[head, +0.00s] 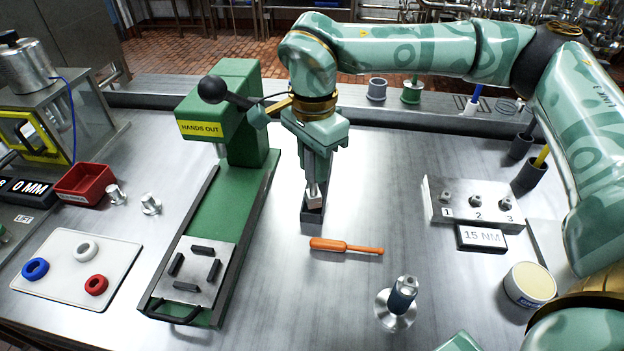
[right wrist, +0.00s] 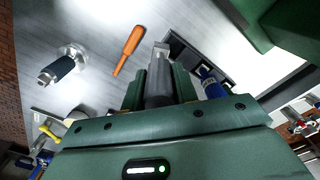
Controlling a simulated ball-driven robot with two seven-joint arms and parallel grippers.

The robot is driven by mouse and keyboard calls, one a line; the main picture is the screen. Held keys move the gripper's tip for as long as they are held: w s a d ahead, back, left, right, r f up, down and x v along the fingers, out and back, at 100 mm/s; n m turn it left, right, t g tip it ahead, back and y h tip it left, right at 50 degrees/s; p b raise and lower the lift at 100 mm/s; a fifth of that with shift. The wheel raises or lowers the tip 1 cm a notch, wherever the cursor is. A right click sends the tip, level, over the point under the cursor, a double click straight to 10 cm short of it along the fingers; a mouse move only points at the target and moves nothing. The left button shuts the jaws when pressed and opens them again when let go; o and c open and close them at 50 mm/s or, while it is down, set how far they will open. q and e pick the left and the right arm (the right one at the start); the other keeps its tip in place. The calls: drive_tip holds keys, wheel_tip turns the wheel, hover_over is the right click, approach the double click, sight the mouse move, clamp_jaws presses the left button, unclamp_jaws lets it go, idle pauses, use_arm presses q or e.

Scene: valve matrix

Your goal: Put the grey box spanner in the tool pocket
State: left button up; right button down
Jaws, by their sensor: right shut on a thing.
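My right gripper (head: 315,184) points down over the middle of the bench, shut on the grey box spanner (head: 315,199). In the right wrist view the spanner (right wrist: 160,80) stands out between the fingers, with a paler tip. A dark grey open-topped box, which looks like the tool pocket (head: 313,221), is right below the gripper. In the right wrist view the pocket's dark rim (right wrist: 177,45) lies just right of the spanner's tip. I cannot tell whether the tip is above the rim or inside. My left gripper is out of view.
An orange-handled tool (head: 345,247) lies just in front of the pocket. A flanged metal part with a dark band (head: 401,300) stands nearer. The green press (head: 236,150) is to the left, and a numbered block (head: 470,203) is to the right.

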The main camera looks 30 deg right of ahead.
sight(312, 178)
drive_tip(key=shift+w+d+f, duration=0.15)
drive_tip(key=shift+w+f, duration=0.3)
drive_tip(key=shift+f, duration=0.15)
drive_tip(key=shift+w+d+f, duration=0.15)
drive_tip(key=shift+w+f, duration=0.25)
drive_tip(key=shift+f, duration=0.15)
drive_tip(key=shift+w+d+f+b, duration=0.25)
drive_tip(key=shift+w+f+b, duration=0.1)
drive_tip(key=shift+f, duration=0.05)
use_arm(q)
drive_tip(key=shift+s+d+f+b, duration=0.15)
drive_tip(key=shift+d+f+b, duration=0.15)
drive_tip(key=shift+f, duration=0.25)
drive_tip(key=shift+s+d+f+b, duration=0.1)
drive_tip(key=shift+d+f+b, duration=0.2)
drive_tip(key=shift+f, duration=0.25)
use_arm(e)
drive_tip(key=f, duration=0.3)
drive_tip(key=shift+w+d+f, duration=0.15)
drive_tip(key=shift+w+f, duration=0.1)
drive_tip(key=shift+f, duration=0.1)
drive_tip(key=c, duration=1.1)
unclamp_jaws()
drive_tip(key=shift+f, duration=0.1)
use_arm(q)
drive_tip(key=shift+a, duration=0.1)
